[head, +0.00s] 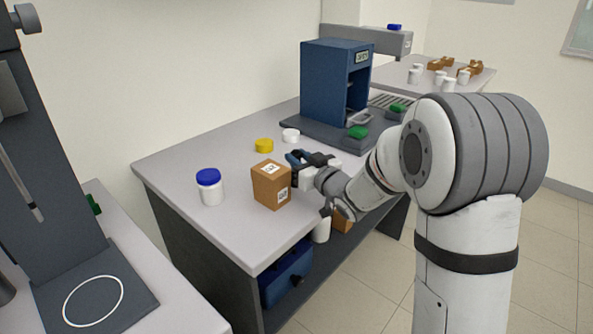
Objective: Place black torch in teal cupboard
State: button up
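I cannot make out a black torch or a teal cupboard in the head view. My gripper (298,158) is over the grey table, just behind and to the right of a brown cardboard box (271,185). Its dark blue fingertips are partly hidden by the box and the wrist. I cannot tell whether they are apart or hold anything.
A white jar with a blue lid (209,187) stands left of the box. Yellow (264,145) and white (291,135) lids lie behind. A dark blue machine (336,80) stands at the back. A blue case (287,274) sits under the table.

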grip_shut()
